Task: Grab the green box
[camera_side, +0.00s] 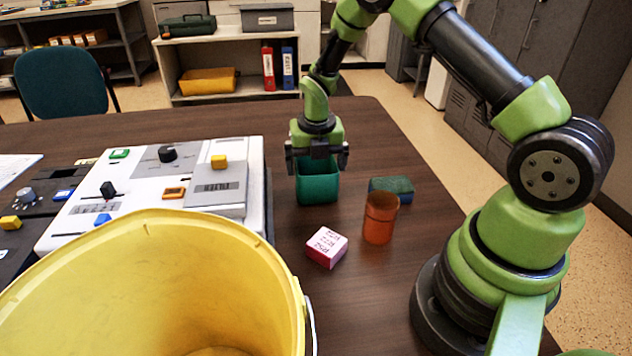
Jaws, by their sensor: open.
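A green open-topped box (318,188) stands upright on the brown table, directly below my gripper. My gripper (317,161) points down and is open. Its dark fingers show at the left and right of the box's upper part. I cannot tell whether they touch its walls. The gripper hides part of the box's rim. A second green item, a low dark green block with a bluish side (391,189), lies on the table to the right, apart from my gripper.
An orange cup (380,218) stands in front of the low block. A pink-and-white cube (326,247) lies nearby. A large yellow bucket (285,290) fills the front left. A white control panel (228,160) is left of the green box. Bare table (370,130) lies behind.

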